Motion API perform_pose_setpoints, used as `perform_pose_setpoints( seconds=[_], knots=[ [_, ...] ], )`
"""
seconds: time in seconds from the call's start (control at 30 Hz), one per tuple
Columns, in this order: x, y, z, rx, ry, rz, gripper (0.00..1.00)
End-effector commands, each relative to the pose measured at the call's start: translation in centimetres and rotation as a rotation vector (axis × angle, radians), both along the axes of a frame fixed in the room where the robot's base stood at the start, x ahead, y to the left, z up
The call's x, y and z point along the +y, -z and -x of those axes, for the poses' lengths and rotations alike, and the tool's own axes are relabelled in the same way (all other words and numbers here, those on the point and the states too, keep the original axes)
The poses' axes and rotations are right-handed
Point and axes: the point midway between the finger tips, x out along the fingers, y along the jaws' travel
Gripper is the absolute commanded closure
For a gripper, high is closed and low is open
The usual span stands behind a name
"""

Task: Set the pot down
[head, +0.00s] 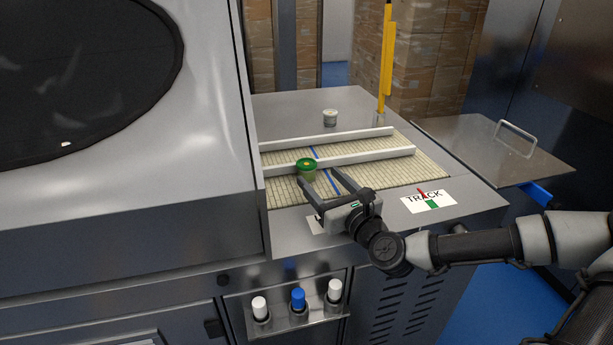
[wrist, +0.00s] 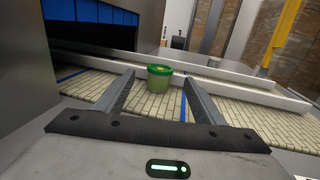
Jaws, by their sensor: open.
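A green pot (head: 307,168) with a darker green lid and a yellowish spot on top stands upright on the beige slatted belt (head: 400,176), close to the near white rail. My gripper (head: 322,186) is open on the near side of the pot, its fingers pointing toward it. In the wrist view the pot (wrist: 159,79) appears between and just beyond the two fingertips (wrist: 158,80), with gaps at both sides. I cannot tell whether the fingertips reach beside the pot. A blue line (head: 325,175) crosses the belt right of the pot.
Two white rails (head: 370,158) run along the belt. A small pale tub (head: 330,118) stands on the metal top behind them. A yellow post (head: 386,60) rises at the back right. A TRACK label (head: 428,199) lies at front right. A large machine housing (head: 110,200) stands left.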

Motion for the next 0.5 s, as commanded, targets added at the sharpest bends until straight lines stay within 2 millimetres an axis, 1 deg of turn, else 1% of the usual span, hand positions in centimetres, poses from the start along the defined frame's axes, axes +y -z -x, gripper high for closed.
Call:
perform_pose_setpoints(
  seconds=[0.03, 0.1, 0.2, 0.37, 0.5],
  knots=[
    [0.5, 0.1, -0.9, -0.002, -0.002, 0.004, 0.37],
    [0.9, 0.1, -2.0, -0.001, -0.002, 0.003, 0.37],
    [1.3, 0.1, -3.0, 0.0, -0.001, 0.002, 0.37],
    [1.6, 0.0, -3.9, 0.0, 0.0, 0.002, 0.37],
    [2.4, -0.2, -5.8, -0.002, -0.002, 0.005, 0.37]
  ],
)
